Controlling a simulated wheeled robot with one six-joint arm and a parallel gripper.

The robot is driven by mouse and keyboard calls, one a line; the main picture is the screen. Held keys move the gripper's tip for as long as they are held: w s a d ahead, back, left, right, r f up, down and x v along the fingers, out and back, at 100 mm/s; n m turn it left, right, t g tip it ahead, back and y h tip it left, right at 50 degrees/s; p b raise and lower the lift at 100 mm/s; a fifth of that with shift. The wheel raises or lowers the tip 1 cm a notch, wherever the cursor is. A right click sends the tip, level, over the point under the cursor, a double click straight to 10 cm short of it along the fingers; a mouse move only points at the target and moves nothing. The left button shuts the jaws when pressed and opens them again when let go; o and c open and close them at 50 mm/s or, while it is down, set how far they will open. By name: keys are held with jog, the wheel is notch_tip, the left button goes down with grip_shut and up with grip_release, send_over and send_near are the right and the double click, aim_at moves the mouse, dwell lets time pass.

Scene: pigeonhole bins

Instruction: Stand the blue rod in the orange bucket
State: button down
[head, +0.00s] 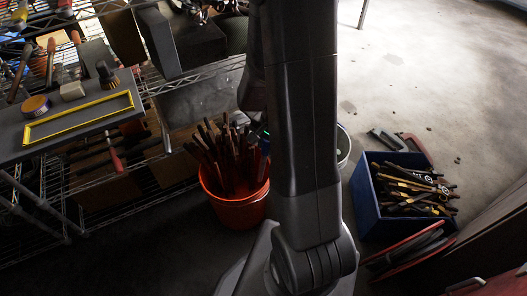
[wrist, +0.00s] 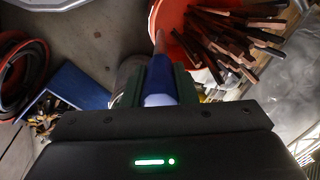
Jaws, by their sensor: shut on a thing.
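The orange bucket (head: 240,211) stands on the floor left of my arm in the head view, packed with several upright dark brown rods. It also shows at the top of the wrist view (wrist: 168,18). My gripper (wrist: 160,72) is shut on the blue rod (wrist: 160,80), which sits between the green-edged fingers. The rod's narrow tip points toward the bucket and overlaps its lower-left rim in the wrist view; whether it is inside or only in front, I cannot tell. In the head view my arm hides the rod and most of the gripper.
A blue bin (head: 372,205) of dark and yellow-marked tools stands on the right. A pale bucket (head: 343,146) is partly hidden behind my arm. A wire shelf with a yellow-framed tray (head: 80,118) stands left. Open concrete floor lies at the upper right.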

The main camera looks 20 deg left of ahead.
jog(key=shift+s+a+f, duration=0.15)
jog(key=shift+s+a, duration=0.2)
jog(key=shift+s, duration=0.15)
jog(key=w+a+f+b, duration=0.2)
jog(key=f+b, duration=0.8)
jog(key=f, duration=0.3)
jog(key=w+a+f+b, duration=0.2)
jog(key=f+b, duration=0.8)
jog(key=f, duration=0.4)
jog(key=shift+a+f+b, duration=0.25)
jog(key=shift+a+b, duration=0.05)
jog(key=shift+b, duration=0.05)
jog(key=shift+f, duration=0.25)
jog(key=shift+w+a+f+b, duration=0.1)
jog(key=shift+a+f+b, duration=0.05)
jog(key=shift+f+b, duration=0.4)
jog(key=shift+w+a+f+b, duration=0.1)
jog(key=shift+f+b, duration=0.3)
jog(key=shift+f, duration=0.15)
jog(key=c, duration=1.5)
grip_release()
jog(key=o, duration=0.6)
